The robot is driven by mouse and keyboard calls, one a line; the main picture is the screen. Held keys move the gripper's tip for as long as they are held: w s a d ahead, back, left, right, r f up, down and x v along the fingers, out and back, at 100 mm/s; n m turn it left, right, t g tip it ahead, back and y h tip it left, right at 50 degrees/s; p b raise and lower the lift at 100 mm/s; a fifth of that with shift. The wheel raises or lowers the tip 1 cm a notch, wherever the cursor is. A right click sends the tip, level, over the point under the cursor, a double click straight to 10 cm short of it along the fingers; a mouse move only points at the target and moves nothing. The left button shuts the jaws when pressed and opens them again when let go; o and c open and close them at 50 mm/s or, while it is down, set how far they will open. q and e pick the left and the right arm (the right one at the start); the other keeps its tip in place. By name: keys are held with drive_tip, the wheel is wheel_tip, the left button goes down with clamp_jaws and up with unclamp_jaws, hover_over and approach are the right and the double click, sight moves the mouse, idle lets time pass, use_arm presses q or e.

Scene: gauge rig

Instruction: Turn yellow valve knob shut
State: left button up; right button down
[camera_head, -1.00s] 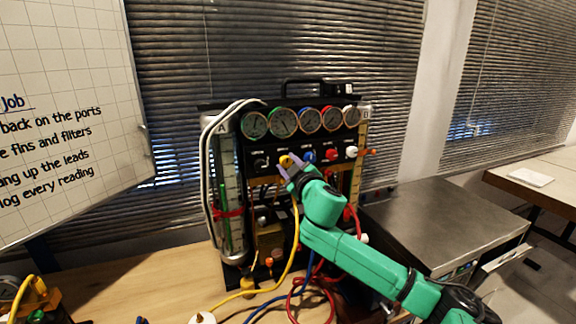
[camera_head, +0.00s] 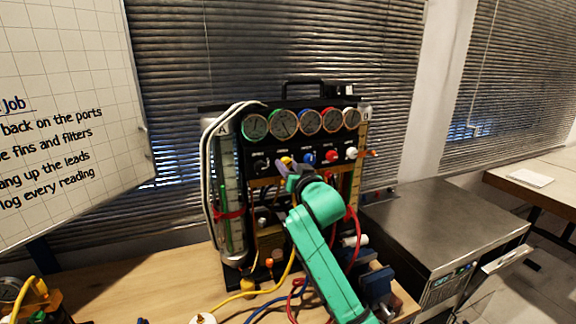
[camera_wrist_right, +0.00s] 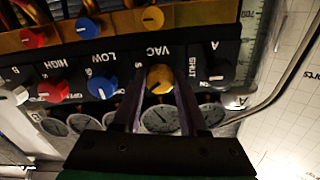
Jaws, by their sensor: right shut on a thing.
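The yellow valve knob (camera_head: 287,160) sits on the black front panel of the gauge rig (camera_head: 258,150), under the row of gauges. It also shows in the right wrist view (camera_wrist_right: 160,78), by the "VAC" label, between my two fingers. My right gripper (camera_head: 283,168) reaches it from below and is shut on the knob; in the wrist view the fingers (camera_wrist_right: 159,90) lie one on each side of it. The fingers hide part of the knob in the head view. My left gripper is not in view.
Blue (camera_head: 308,157), red (camera_head: 331,156) and white (camera_head: 351,153) knobs stand close to the right of the yellow one. A black knob (camera_head: 262,164) is to its left. Hoses (camera_head: 262,291) loop over the wooden bench below. A steel-topped cabinet (camera_head: 440,225) stands at the right.

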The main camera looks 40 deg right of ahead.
drive_tip(key=m+p, duration=0.1)
drive_tip(key=m, duration=0.3)
drive_tip(key=shift+m+p, duration=0.6)
drive_tip(key=shift+m, duration=0.8)
drive_tip(key=shift+c, duration=2.2)
unclamp_jaws()
drive_tip(key=shift+s, duration=0.1)
